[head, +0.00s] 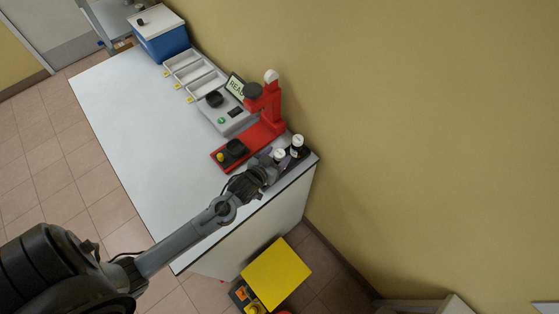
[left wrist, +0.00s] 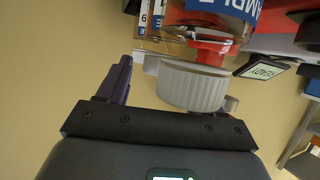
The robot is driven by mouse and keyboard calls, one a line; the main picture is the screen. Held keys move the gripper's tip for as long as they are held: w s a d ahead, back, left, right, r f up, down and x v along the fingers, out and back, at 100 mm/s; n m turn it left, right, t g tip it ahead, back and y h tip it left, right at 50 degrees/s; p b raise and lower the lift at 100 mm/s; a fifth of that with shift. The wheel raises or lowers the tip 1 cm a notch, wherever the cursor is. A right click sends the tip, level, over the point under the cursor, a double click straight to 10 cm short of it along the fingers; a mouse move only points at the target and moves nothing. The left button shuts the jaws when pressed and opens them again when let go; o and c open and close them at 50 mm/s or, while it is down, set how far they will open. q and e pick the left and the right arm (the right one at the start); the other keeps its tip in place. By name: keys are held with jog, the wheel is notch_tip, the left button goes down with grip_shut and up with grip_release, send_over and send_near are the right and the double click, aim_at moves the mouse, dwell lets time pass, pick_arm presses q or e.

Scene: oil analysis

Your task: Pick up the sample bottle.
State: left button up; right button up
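In the left wrist view, a clear sample bottle with a blue label (left wrist: 222,8) and a white ribbed cap (left wrist: 190,86) is close in front of my left gripper. The cap is toward the gripper. One purple finger (left wrist: 115,80) stands to the left of the cap with a gap between them; the other finger is mostly hidden behind the cap. In the head view, my left gripper (head: 268,160) is at the near right end of the table, beside a white-capped bottle (head: 279,155). A second white-capped bottle (head: 298,142) stands just behind it. My right gripper is out of view.
A red stand (head: 264,128) is close beside the bottles, with a grey device (head: 225,112) and its screen (head: 236,88) beyond. White trays (head: 195,75) and a blue box (head: 160,38) line the wall. The left part of the white table (head: 130,115) is clear.

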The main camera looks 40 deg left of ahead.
pick_arm(q)
grip_shut()
dwell(0.3)
